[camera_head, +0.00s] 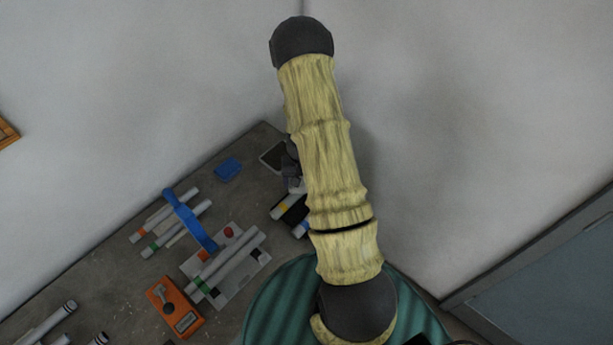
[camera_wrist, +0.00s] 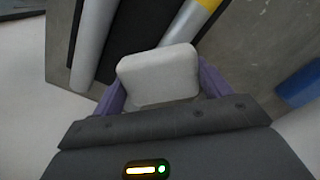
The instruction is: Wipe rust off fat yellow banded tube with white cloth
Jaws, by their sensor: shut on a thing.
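My gripper (camera_wrist: 160,82) is shut on the white cloth (camera_wrist: 158,70), a thick pale pad between its purple fingers in the wrist view. A grey tube with a yellow band (camera_wrist: 207,6) lies just beyond the cloth, at the top of the wrist view. A second grey tube (camera_wrist: 92,45) lies to its left, with a black surface between them. In the head view the yellow band (camera_head: 284,207) shows beside my arm, which hides most of these tubes and the gripper. I cannot make out rust or whether the cloth touches the tube.
A blue pad (camera_head: 228,168) lies on the grey table (camera_head: 110,250). To the left are banded tubes under a blue bar (camera_head: 190,218), a white board (camera_head: 255,268) with tubes and an orange block (camera_head: 174,307). Walls stand close behind the table.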

